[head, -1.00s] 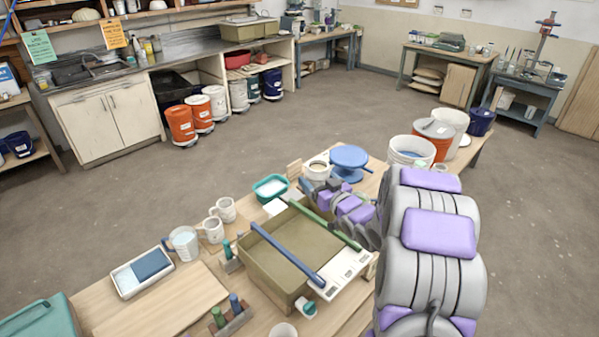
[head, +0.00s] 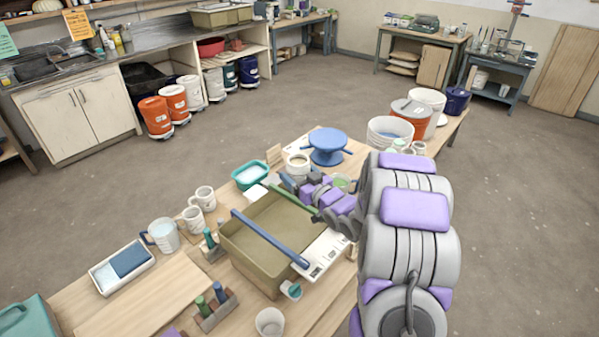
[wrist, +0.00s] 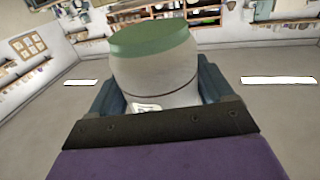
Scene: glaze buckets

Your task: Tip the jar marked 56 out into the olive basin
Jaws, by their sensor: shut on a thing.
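The olive basin (head: 243,258) stands on the wooden table in the head view, with a blue bar (head: 262,233) and a green bar (head: 292,202) across its top. My gripper (head: 291,183) is near the basin's far edge. In the wrist view it is shut on a pale, rounded jar (wrist: 155,78) with a green top, between dark blue fingers. The jar looks roughly upright there. A white label shows low on it, partly hidden by the gripper, and its number cannot be read. The held jar is not clear in the head view.
A pale jar (head: 298,164), a teal tub (head: 250,175) and a blue turntable (head: 328,142) stand beyond the basin. A green-filled container (head: 343,182) shows behind my arm. Mugs (head: 193,220) stand left of the basin. A white strip with dark marks (head: 325,253) lies along its right side.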

